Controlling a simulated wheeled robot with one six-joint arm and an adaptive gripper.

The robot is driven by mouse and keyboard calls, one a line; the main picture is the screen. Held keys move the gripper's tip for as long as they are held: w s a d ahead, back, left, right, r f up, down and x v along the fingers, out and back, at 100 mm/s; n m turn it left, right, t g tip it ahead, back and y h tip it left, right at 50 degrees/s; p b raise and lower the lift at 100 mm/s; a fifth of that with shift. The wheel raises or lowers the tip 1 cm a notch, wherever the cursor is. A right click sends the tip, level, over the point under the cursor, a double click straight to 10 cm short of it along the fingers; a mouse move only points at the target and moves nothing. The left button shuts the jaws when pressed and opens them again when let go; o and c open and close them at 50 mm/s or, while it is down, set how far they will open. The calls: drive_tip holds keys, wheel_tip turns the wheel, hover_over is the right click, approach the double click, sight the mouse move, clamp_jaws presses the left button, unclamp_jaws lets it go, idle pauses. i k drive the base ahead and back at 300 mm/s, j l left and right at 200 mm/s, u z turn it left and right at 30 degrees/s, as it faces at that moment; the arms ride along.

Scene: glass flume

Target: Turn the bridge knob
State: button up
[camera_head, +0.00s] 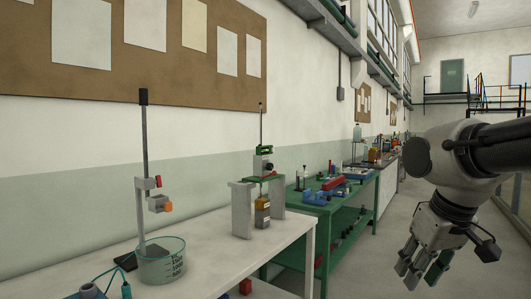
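A small bridge (242,208) with two grey upright blocks and a green top plate stands on the white bench, left of centre. A thin vertical rod rises from it. A yellowish labelled block (262,212) hangs or stands between the uprights. My gripper (421,269) is at the right, pointing down, well apart from the bridge. Its fingers are spread and nothing shows between them.
The white bench (215,240) also bears a glass beaker (162,262) and a clamp stand (145,175) at the left. A green workbench (330,200) with tools stands beyond. The floor (375,270) between the benches and my arm is clear.

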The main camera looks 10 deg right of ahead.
sight(269, 166)
drive_tip(key=i+l+u, duration=0.15)
drive_tip(key=i+l, duration=0.3)
drive_tip(key=i+l+u, duration=0.15)
drive_tip(key=i+l, duration=0.25)
drive_tip(key=l, duration=0.25)
